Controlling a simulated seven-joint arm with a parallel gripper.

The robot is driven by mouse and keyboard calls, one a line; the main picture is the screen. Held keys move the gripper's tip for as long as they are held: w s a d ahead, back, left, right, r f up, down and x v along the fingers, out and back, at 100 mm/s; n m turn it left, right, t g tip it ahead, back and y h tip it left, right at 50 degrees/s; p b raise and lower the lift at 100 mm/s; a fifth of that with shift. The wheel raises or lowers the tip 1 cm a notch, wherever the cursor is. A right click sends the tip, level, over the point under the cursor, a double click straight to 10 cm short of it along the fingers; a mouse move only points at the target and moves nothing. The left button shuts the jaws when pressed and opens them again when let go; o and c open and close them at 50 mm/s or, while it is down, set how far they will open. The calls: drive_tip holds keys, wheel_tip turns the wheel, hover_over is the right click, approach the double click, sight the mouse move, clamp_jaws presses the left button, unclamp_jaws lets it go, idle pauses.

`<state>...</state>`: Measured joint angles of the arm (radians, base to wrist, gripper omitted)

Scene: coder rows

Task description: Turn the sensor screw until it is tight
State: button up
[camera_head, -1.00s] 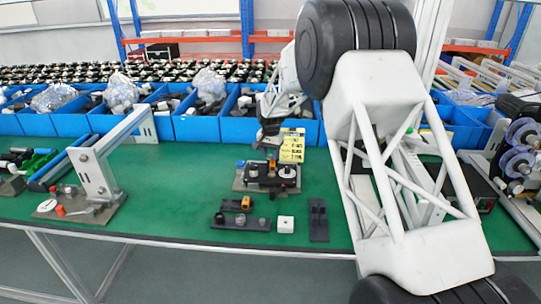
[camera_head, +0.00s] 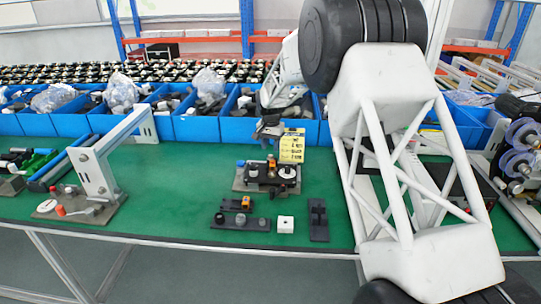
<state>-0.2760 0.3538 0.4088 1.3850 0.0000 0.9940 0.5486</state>
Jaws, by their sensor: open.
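A dark fixture plate (camera_head: 240,184) lies near the middle of the green table. On it sits a black assembly (camera_head: 262,174) with an orange part (camera_head: 271,164) and a round grey-white disc (camera_head: 288,172). My gripper (camera_head: 268,143) hangs just above the back of this assembly, pointing down, with its jaws apart. The sensor screw is too small to make out. A yellow card with dark print (camera_head: 291,146) stands just right of my gripper.
A grey frame stand (camera_head: 97,175) is at left. Blue bins (camera_head: 196,129) line the back. My arm covers the right side.

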drive_tip(key=shift+r, duration=0.55)
drive_tip(key=shift+s+d+r, duration=0.2)
drive_tip(key=shift+r, duration=0.1)
drive_tip(key=s+d+r, duration=0.6)
drive_tip(key=s, duration=0.3)
drive_tip(key=s+d+r+n+t, duration=0.1)
drive_tip(key=s+d+r, duration=0.45)
drive_tip(key=s, duration=0.35)
drive_tip(key=s+d+r, duration=0.5)
drive_tip(key=s+r, duration=0.1)
drive_tip(key=s, duration=0.3)
drive_tip(key=s+d+f, duration=0.1)
drive_tip(key=s+d, duration=0.2)
drive_tip(key=s, duration=0.8)
drive_tip(key=s+d+f+n+t, duration=0.1)
drive_tip(key=s+d, duration=0.2)
drive_tip(key=s, duration=0.8)
drive_tip(key=s+d+n, duration=0.1)
drive_tip(key=s+d, duration=0.2)
drive_tip(key=s, duration=0.8)
drive_tip(key=shift+f+t, duration=0.3)
drive_tip(key=shift+f, duration=0.1)
